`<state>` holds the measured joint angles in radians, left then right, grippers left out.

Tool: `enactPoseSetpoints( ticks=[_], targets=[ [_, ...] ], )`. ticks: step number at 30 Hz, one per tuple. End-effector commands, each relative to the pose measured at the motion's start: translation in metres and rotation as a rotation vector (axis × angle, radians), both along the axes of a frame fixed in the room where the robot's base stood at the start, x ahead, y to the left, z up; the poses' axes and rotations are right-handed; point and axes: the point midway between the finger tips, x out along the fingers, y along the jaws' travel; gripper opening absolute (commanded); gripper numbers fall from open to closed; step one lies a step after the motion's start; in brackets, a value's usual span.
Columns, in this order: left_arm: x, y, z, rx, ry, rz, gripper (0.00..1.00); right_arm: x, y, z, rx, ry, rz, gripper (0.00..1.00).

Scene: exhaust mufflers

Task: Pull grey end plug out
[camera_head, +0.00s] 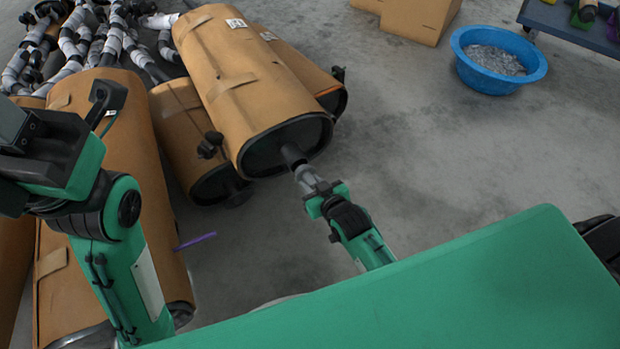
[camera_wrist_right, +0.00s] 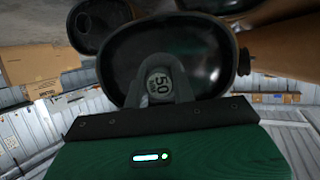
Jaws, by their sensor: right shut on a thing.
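The brown-wrapped muffler (camera_head: 235,75) lies with its black end face towards me in the head view. A dark pipe stub (camera_head: 292,155) sticks out of that face. My right gripper (camera_head: 305,175) is at the stub's tip, in line with it. In the right wrist view, the round end of the grey end plug (camera_wrist_right: 160,82), marked 50, sits in the jaws of the right gripper in front of the muffler's black end face (camera_wrist_right: 205,55). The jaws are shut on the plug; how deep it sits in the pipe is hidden.
More wrapped mufflers (camera_head: 190,125) lie beside and behind this one. Segmented grey pipes (camera_head: 115,40) are piled at the back left. A blue tub (camera_head: 470,62) and a cardboard box (camera_head: 420,18) stand at the back right.

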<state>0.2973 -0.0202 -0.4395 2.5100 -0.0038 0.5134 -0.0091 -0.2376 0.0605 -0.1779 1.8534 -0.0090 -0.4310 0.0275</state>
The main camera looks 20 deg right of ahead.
Motion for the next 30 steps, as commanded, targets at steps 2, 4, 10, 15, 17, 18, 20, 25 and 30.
enactPoseSetpoints(
  ticks=[2,4,10,15,17,18,20,25,30],
  targets=[
    [0.0,0.0,0.004,0.0,0.0,0.0,0.36,-0.003,-0.001,0.002,0.0,0.0,0.0,0.03],
    [0.0,0.0,0.006,0.0,0.0,0.0,0.36,-0.006,-0.001,0.002,0.0,0.001,0.0,0.03],
    [0.0,0.0,0.012,0.0,0.0,0.0,0.36,-0.014,-0.003,0.002,0.0,0.0,0.0,0.03],
    [0.0,0.0,0.016,0.0,0.0,0.0,0.36,-0.021,-0.004,0.002,0.0,0.001,0.0,0.03],
    [0.0,0.0,0.018,0.0,0.0,0.0,0.36,-0.023,-0.004,0.002,0.0,0.001,0.0,0.03],
    [0.0,0.0,0.019,0.0,0.0,0.0,0.36,-0.025,-0.005,0.002,0.0,0.001,0.0,0.03],
    [0.0,0.0,0.02,0.0,0.0,0.0,0.36,-0.027,-0.005,0.002,0.0,0.0,0.0,0.03],
    [0.0,0.0,0.025,0.0,0.0,0.0,0.36,-0.034,-0.006,0.002,0.0,0.001,0.0,0.03],
    [0.0,0.0,0.026,0.0,0.0,0.0,0.36,-0.037,-0.007,0.001,0.0,0.0,0.0,0.03]
  ],
)
